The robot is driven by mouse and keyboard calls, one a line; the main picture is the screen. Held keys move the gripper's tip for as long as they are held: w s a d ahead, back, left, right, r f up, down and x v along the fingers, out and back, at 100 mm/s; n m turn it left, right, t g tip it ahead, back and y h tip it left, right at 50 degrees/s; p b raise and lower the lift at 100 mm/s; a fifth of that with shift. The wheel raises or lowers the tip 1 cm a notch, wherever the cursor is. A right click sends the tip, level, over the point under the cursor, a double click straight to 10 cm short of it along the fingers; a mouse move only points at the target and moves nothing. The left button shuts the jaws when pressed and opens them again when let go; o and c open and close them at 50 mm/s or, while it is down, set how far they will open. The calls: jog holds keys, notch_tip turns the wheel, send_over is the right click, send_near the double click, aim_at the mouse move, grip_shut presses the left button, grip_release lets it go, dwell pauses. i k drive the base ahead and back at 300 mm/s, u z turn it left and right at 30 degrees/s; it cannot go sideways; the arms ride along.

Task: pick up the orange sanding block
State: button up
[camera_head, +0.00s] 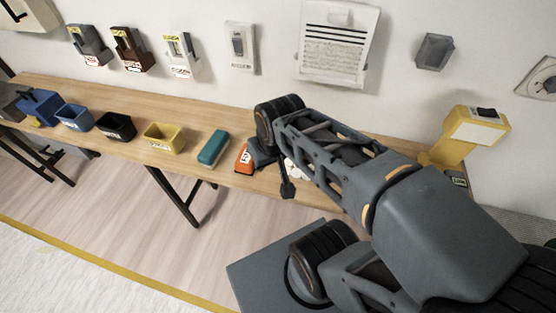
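The orange sanding block (243,159) lies on the long wooden table (222,113) near its front edge, with a white label on its face. My arm reaches in from the lower right and partly covers the area right of the block. My gripper (273,172) is just right of the block, at about table height in the picture. Its dark fingers are small and partly hidden by my wrist. I cannot tell whether they touch the block or how far apart they are.
A teal block (213,147) lies left of the orange one. Farther left stand a yellow bin (164,139), a black bin (116,127) and blue bins (75,117). A white item (294,171) is partly hidden behind my arm. A yellow device (468,135) stands at the right.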

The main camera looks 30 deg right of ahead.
aim_at(243, 164)
jog(key=z, duration=0.05)
jog(key=k, duration=0.5)
jog(key=u, duration=1.9)
jog(key=i, duration=1.45)
jog(key=z, duration=2.4)
